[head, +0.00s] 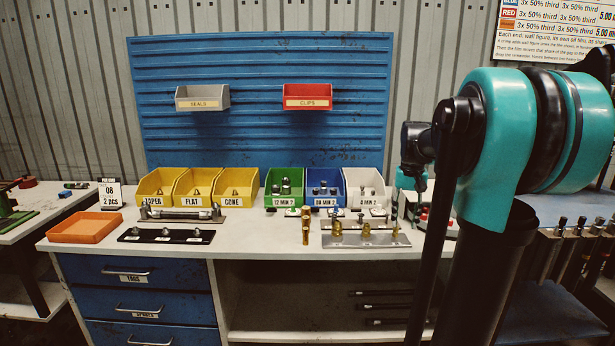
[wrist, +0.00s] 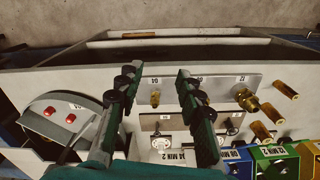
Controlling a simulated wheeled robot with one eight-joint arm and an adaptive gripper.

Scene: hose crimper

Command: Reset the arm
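My arm fills the right of the head view, with a large teal and black joint close to the camera. My gripper shows clearly in the wrist view (wrist: 157,78), where its two teal and black fingers stand wide apart. Nothing is held between them. Past the fingers lie a metal plate (wrist: 205,88) with brass fittings and a white bin (wrist: 165,157) below it. The fingers do not visibly touch either.
Yellow (head: 238,187), green (head: 284,188), blue (head: 325,187) and white bins (head: 364,188) line the bench back. An orange tray (head: 85,228) and a black strip (head: 166,236) lie left. A red-buttoned machine (wrist: 60,125) stands beside my gripper.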

